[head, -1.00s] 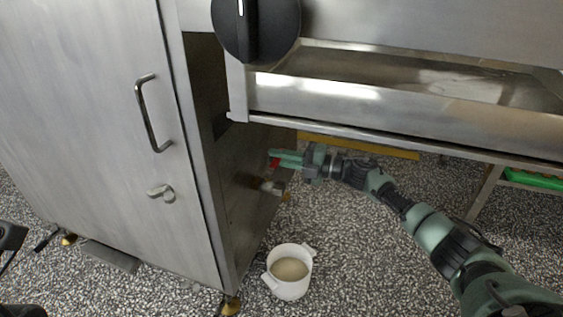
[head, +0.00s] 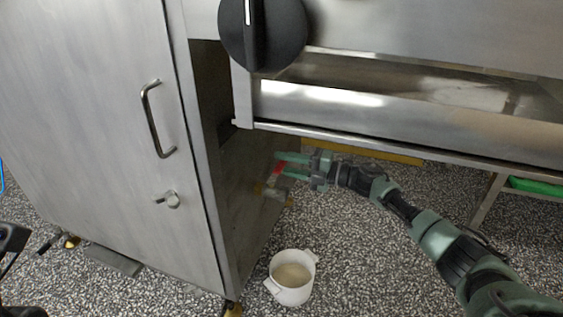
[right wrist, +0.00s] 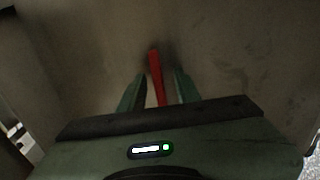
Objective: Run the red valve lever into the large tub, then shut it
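The red valve lever (head: 278,169) is on the side of the steel cabinet, above a small outlet (head: 271,191). My right gripper (head: 284,166) is open, with its green fingers on either side of the lever. In the right wrist view the red lever (right wrist: 156,76) stands between the two spread fingertips (right wrist: 158,82), with a gap visible on each side. A white two-handled tub (head: 291,293) stands on the floor below, holding beige liquid. No stream shows between outlet and tub. My left gripper's fingers are not in view.
The steel cabinet (head: 110,150) with its door handle fills the left. A steel trough (head: 400,122) with a rail overhangs my right arm, and a large black knob (head: 262,32) is above. A green tray (head: 535,187) is at the right. Speckled floor right of the tub is clear.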

